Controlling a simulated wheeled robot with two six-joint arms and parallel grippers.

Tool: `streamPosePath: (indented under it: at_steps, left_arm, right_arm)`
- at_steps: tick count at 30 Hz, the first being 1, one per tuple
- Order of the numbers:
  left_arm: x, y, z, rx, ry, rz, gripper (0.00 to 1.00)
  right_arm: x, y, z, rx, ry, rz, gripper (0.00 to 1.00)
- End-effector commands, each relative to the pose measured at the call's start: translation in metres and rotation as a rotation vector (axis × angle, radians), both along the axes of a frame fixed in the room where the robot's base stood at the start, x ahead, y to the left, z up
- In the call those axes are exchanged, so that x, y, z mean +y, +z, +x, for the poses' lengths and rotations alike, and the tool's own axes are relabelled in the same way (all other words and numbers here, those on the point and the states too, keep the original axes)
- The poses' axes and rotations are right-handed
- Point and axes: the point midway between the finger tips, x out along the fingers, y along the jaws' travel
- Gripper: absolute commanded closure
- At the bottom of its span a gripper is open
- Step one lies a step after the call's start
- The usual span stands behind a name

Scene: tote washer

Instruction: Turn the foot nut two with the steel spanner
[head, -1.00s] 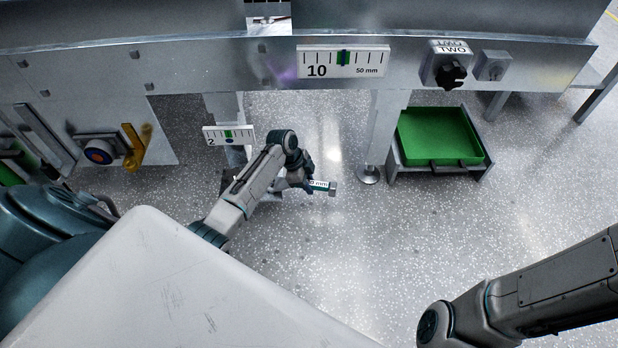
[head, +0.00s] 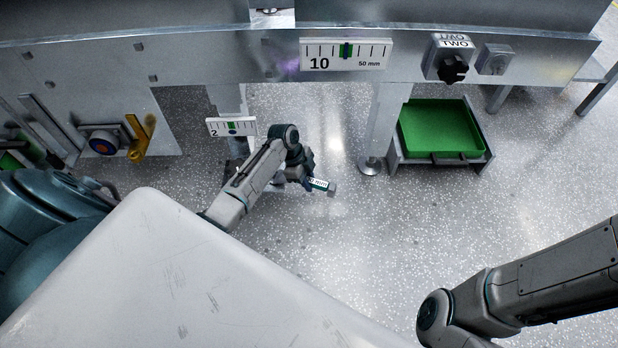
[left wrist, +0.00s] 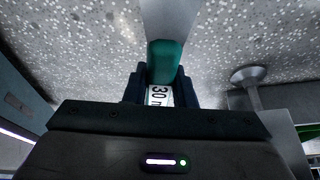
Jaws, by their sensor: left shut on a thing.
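My left gripper (head: 307,180) is low over the floor, beside the frame leg (head: 227,98) with the plate marked 2 (head: 231,127). It is shut on the steel spanner (head: 320,184), which has a green grip and a white label ending in mm. In the left wrist view the spanner's green grip (left wrist: 165,60) and label show between the fingers (left wrist: 160,88), and its steel shaft runs out past the top edge. The foot of the leg marked 2 and its nut are hidden behind my left arm. My right arm shows at lower right, its gripper out of view.
Another leg stands on a round foot (head: 370,167), right of the spanner. A green tray (head: 440,130) sits in a low frame further right. A 50 mm gauge plate (head: 345,54) and a black knob (head: 453,69) are on the beam. Open speckled floor lies in front.

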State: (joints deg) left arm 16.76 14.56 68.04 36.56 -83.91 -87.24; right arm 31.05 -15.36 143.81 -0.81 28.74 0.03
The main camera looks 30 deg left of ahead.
Motion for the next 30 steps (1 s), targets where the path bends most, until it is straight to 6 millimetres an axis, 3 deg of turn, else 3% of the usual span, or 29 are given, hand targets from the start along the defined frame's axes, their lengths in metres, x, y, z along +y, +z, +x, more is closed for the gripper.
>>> streamPosePath:
  at_steps: [30]
  left_arm:
    - [-0.002,0.001,-0.029,0.004,-0.213,-0.002,1.0]
  right_arm:
    - [0.0,0.019,0.0,0.0,0.0,0.0,0.22]
